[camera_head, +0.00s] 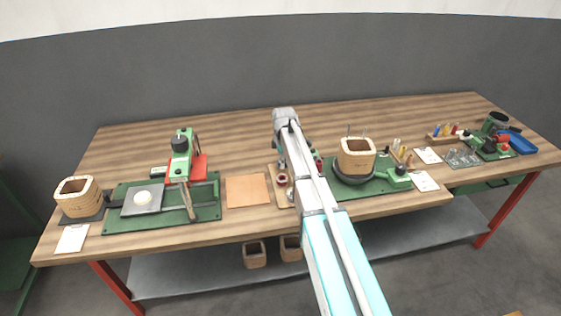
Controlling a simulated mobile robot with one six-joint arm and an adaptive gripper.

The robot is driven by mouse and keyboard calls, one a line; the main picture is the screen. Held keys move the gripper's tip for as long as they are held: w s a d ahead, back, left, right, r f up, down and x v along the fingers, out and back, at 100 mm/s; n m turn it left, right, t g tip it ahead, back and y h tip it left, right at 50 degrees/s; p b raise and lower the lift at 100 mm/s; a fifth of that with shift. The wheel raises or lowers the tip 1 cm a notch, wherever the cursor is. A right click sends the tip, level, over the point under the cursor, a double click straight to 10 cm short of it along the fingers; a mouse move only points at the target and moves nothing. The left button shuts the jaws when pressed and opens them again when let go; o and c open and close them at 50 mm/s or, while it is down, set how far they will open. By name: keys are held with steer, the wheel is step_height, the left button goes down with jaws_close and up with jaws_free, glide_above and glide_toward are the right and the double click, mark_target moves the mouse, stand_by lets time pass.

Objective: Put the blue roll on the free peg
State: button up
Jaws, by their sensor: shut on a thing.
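My arm reaches up over the middle of the table and hides what lies behind it. My gripper does not show, so I cannot see what it holds. I can make out no blue roll for certain. A small wooden board (274,172) just left of my arm carries reddish rolls (282,179), partly hidden by the arm. I cannot make out a free peg on it.
A green press (180,160) stands at left on a green base, beside a wooden coil form (77,192). An orange-brown sheet (247,190) lies left of my arm. Another coil form (357,155) stands right of it. A blue tray (522,143) lies far right. The table's back is mostly clear.

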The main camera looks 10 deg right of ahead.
steer(key=shift+f+b, duration=0.55)
steer(key=shift+f, duration=0.05)
stand_by(0.5)
steer(key=o, duration=0.9)
steer(key=shift+o, duration=0.2)
steer(key=shift+r, duration=0.1)
steer(key=shift+r+p, duration=2.45)
steer(key=shift+p, duration=0.1)
